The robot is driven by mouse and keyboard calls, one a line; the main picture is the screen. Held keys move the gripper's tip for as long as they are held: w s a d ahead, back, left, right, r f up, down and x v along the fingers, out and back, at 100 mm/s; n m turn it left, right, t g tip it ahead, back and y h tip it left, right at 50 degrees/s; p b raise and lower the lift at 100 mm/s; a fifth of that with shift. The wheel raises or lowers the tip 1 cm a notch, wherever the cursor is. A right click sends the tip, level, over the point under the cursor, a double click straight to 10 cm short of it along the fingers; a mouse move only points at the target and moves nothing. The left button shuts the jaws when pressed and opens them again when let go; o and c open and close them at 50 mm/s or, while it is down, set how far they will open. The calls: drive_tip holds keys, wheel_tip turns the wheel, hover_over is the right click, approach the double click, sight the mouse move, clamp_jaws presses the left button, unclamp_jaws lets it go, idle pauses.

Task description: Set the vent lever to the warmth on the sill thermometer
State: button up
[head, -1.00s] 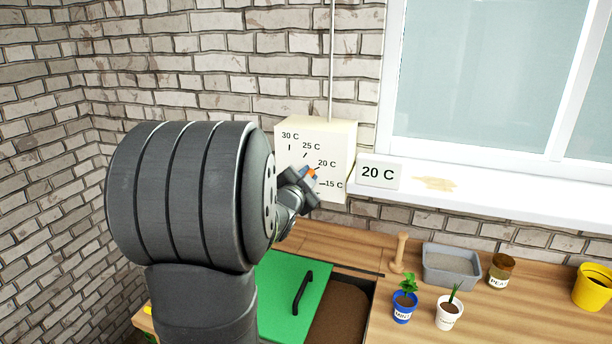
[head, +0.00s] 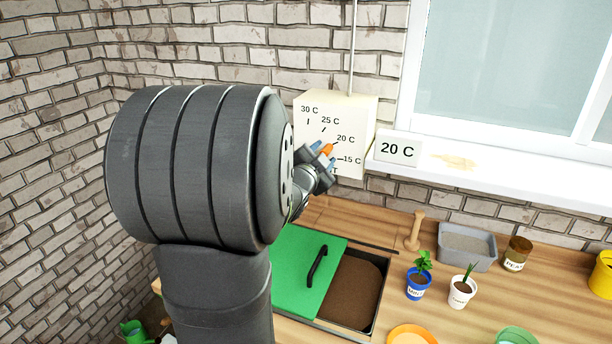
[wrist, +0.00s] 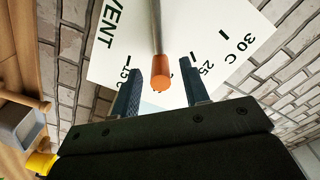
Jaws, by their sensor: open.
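The vent box (head: 362,112) is a cream panel on the brick wall, marked 30 C, 25 C, 20 C and 15 C from top to bottom. Its vent lever (head: 327,149) has an orange tip and lies just left of the 20 C mark. The sill thermometer (head: 397,150) is a white card reading 20 C. My gripper (head: 320,157) is open at the lever. In the wrist view the lever (wrist: 161,72) stands between my two open fingers (wrist: 161,88), with gaps on both sides, between the 15 C and 25 labels; the 20 C label is hidden.
Below are a green lid (head: 300,262) with a black handle, an open soil bin (head: 352,290), a wooden peg (head: 415,232), a grey tray (head: 467,246), a brown jar (head: 516,254) and two potted plants, blue (head: 418,287) and white (head: 461,292). The window sill (head: 500,178) juts out at right.

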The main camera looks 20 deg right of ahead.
drive_tip(key=v, duration=1.4)
drive_tip(key=shift+s+a, duration=0.3)
drive_tip(key=x, duration=1.7)
drive_tip(key=shift+w+d, duration=0.15)
